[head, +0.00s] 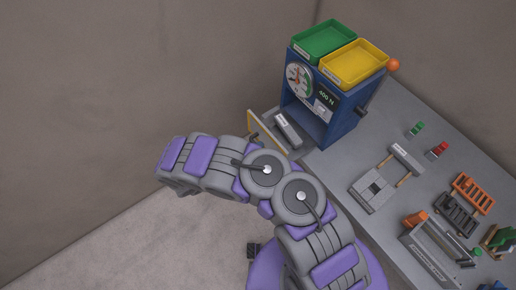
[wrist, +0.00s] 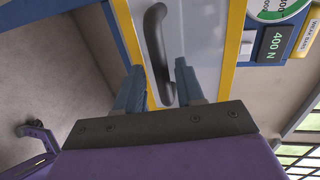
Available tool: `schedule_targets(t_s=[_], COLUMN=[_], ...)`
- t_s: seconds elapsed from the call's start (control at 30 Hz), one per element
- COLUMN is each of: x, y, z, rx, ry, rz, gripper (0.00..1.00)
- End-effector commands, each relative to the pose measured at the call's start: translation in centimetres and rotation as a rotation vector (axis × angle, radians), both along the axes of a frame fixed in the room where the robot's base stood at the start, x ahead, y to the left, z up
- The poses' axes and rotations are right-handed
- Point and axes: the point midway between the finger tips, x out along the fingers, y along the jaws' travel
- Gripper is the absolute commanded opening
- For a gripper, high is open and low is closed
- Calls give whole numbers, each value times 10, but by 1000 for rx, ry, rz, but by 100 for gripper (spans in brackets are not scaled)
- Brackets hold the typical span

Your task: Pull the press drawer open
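The press (head: 343,118) is a blue cabinet with a round gauge and a 400 N display on the grey bench. Its drawer front is a pale panel with a yellow edge (head: 262,133), standing out from the press's open bay; it fills the middle of the wrist view (wrist: 197,40). A dark curved handle (wrist: 155,45) is on that panel. My gripper (wrist: 160,88) is open, its two blue-grey fingers on either side of the handle's lower end, with gaps visible. I cannot tell if either touches it. In the head view my gripper cannot be made out.
A grey block (head: 287,130) lies behind the drawer front. Green (head: 323,40) and yellow (head: 354,64) trays sit on the press. The bench (head: 340,165) holds a grey fixture (head: 372,190) and an orange rack (head: 473,192). The floor left of the bench is clear.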

Motion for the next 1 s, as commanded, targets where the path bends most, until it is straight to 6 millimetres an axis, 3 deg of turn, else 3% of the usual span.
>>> schedule_targets(t_s=[0.6, 1.0], x=[-74, -91], y=[105, 126], z=[26, 32], rx=[6, 4], ry=[2, 4], rz=[4, 1], gripper=[38, 38])
